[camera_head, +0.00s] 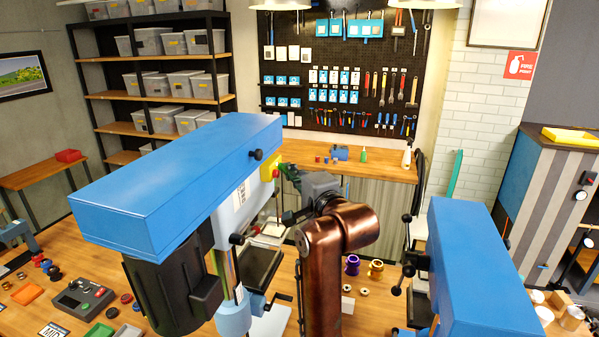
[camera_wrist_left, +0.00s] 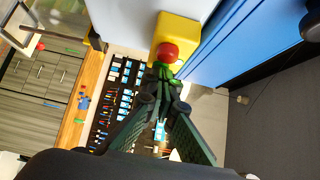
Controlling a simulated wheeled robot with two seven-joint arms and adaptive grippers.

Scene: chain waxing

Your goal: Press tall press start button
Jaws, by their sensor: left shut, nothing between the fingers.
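The tall press (camera_head: 175,180) is the blue machine left of centre in the head view. Its yellow switch box (camera_head: 268,167) is on the right side of its head. In the left wrist view the yellow box (camera_wrist_left: 178,30) carries a red button (camera_wrist_left: 168,52). My left gripper (camera_head: 281,169) is shut and empty, its fingertips close beside the yellow box. In the left wrist view the shut fingertips (camera_wrist_left: 166,82) are just below the red button. A small bright green shape shows there; I cannot tell whether it is the start button or fingertip, or whether they touch.
A second blue press (camera_head: 475,270) stands at the right. A wooden bench (camera_head: 30,310) holds a grey control box (camera_head: 82,298) and purple and gold parts. A tool board (camera_head: 340,75) and shelves (camera_head: 150,55) are behind. The blue press housing is close beside my left gripper.

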